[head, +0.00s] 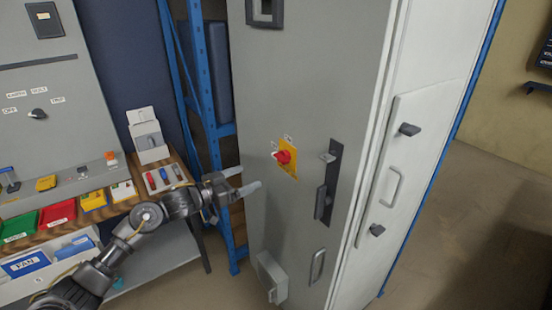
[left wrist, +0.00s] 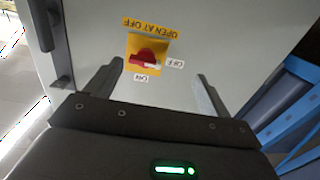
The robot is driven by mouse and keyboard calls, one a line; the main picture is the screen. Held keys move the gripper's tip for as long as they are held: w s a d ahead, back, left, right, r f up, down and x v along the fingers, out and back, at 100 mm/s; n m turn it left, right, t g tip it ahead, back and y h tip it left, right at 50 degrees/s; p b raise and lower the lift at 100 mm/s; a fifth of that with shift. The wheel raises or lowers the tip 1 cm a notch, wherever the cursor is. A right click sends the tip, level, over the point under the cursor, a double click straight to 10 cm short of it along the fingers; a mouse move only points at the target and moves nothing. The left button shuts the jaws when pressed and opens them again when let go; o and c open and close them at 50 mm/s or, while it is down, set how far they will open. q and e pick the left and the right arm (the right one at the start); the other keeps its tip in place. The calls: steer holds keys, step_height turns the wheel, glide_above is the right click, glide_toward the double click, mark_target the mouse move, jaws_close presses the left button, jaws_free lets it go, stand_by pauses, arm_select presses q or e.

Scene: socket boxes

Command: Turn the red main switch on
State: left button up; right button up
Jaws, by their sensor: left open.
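The red main switch (head: 283,157) is a red rotary handle on a yellow plate (head: 291,168), on the front of a tall grey cabinet (head: 290,90). In the left wrist view the red handle (left wrist: 146,57) lies across its yellow plate, its pale-marked end toward the OFF label (left wrist: 174,64). The ON label (left wrist: 140,77) is on another side of the plate. My left gripper (head: 253,180) is open and empty, left of and below the switch in the head view. In the left wrist view the switch shows between the two fingers (left wrist: 152,80), apart from them. My right gripper is not in view.
A dark cabinet handle (head: 328,185) is right of the switch, and a grey box (head: 271,277) juts out low on the cabinet. A blue rack (head: 212,90) stands left of the cabinet. A bench with coloured bins (head: 57,213) is further left.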

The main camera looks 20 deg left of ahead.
mark_target(277, 158)
arm_select(q)
step_height(277, 158, up, 4)
steer(key=s+d+m+h, duration=0.1)
steer(key=p+x, duration=0.3)
steer(key=x, duration=0.6)
steer(key=shift+w+d, duration=0.2)
steer(key=shift+w+d+f, duration=0.1)
steer(key=shift+w+d, duration=0.3)
steer(key=shift+w, duration=0.05)
steer(key=shift+c, duration=0.3)
